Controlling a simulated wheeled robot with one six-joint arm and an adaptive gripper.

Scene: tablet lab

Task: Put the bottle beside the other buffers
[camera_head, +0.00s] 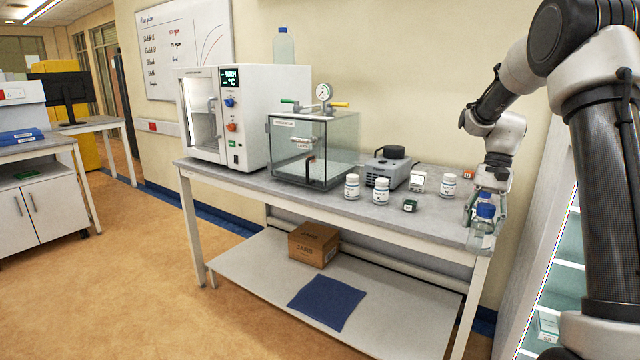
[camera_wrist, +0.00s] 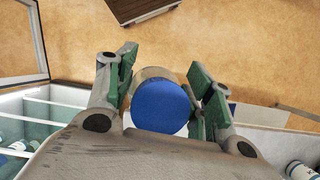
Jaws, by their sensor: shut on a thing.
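My gripper (camera_head: 487,208) is shut on a clear bottle (camera_head: 481,240) with a blue cap (camera_head: 485,211), at the right front corner of the bench. In the wrist view the blue cap (camera_wrist: 160,108) sits between the two green-padded fingers (camera_wrist: 160,95). The bottle's body is mostly hidden below the cap there. Another clear bottle with a blue cap (camera_head: 284,47) stands upright on top of the white oven. Some small bottles (camera_wrist: 14,150) show on the shelves at the left of the wrist view; I cannot tell whether they are buffers.
The grey bench (camera_head: 335,205) holds a white oven (camera_head: 255,120), a glass chamber (camera_head: 335,150), a small grey device (camera_head: 388,172) and several white jars (camera_head: 381,192). A shelf unit (camera_head: 560,265) stands right of the bench, partly behind my arm. A box (camera_head: 313,245) sits below.

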